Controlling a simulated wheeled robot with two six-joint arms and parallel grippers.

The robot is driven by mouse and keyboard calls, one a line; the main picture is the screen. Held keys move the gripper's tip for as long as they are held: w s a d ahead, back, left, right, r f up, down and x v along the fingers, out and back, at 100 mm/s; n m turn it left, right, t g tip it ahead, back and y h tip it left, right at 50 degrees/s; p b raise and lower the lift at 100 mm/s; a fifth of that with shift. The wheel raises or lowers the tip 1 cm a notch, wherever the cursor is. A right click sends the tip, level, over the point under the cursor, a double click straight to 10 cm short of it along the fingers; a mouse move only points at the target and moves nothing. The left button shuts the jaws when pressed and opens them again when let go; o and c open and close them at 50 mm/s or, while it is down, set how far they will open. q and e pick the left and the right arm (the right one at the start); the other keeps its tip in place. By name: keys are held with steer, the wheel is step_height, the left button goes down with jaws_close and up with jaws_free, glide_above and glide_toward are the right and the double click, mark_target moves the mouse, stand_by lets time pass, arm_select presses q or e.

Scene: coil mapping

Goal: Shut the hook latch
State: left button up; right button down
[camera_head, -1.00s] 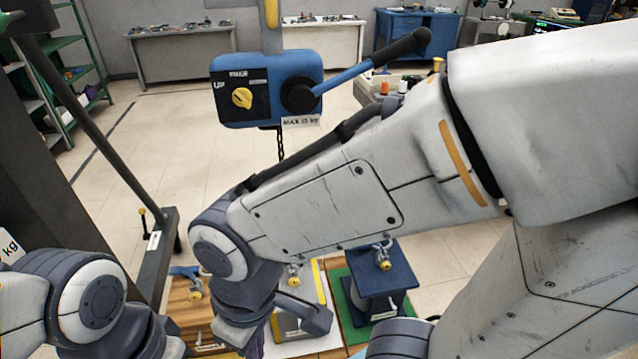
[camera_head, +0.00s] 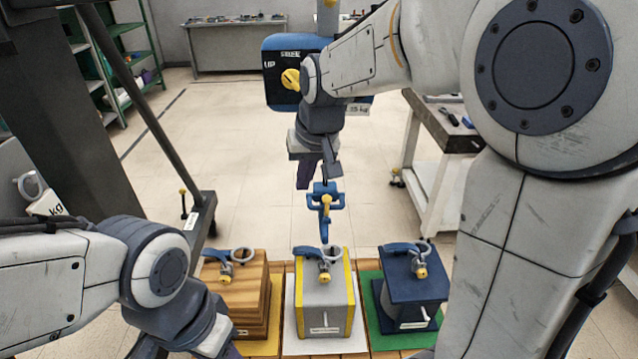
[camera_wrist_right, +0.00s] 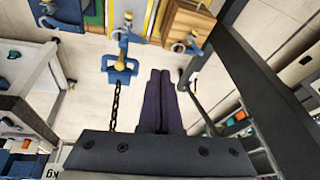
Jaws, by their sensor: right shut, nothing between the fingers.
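The blue hook (camera_head: 325,222) hangs on a chain in the middle of the head view, above the blocks. A yellow latch piece (camera_head: 326,201) shows on it; I cannot tell whether its tip meets the hook. My right gripper (camera_head: 303,187) has its dark purple fingers shut and empty, pointing down, just left of and above the hook. In the right wrist view the fingers (camera_wrist_right: 159,76) lie beside the hook (camera_wrist_right: 119,68), with a clear gap between them. My left arm comes in at the lower left; its gripper (camera_head: 232,350) is mostly cut off by the bottom edge.
Below stand a wooden block (camera_head: 240,300), a grey block with yellow edges (camera_head: 325,305) and a dark blue block (camera_head: 413,300), each with a ring fitting on top. The blue hoist box (camera_head: 283,90) is partly behind my right arm. A workbench (camera_head: 430,130) stands at right.

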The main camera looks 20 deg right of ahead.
arm_select(q)
steer(key=shift+f+b, duration=0.3)
steer(key=shift+f, duration=0.35)
arm_select(e)
steer(key=w+d+r+m+t+h, duration=0.1)
steer(key=w+d+m, duration=0.2)
steer(key=w+d, duration=0.3)
steer(key=d, duration=0.4)
steer(key=shift+w+r, duration=0.15)
steer(key=shift+w, duration=0.25)
steer(key=shift+d, duration=0.1)
glide_above(329, 197)
steer(key=d, duration=0.1)
step_height(329, 197, down, 8)
steer(key=f, duration=0.3)
steer(key=shift+w+a+f, duration=0.2)
steer(key=shift+a+f, duration=0.1)
steer(key=shift+f, duration=0.05)
arm_select(q)
steer(key=shift+r, duration=0.25)
arm_select(e)
steer(key=shift+s+a+f, duration=0.15)
steer(key=shift+f, duration=0.4)
arm_select(q)
steer(key=shift+f, duration=0.15)
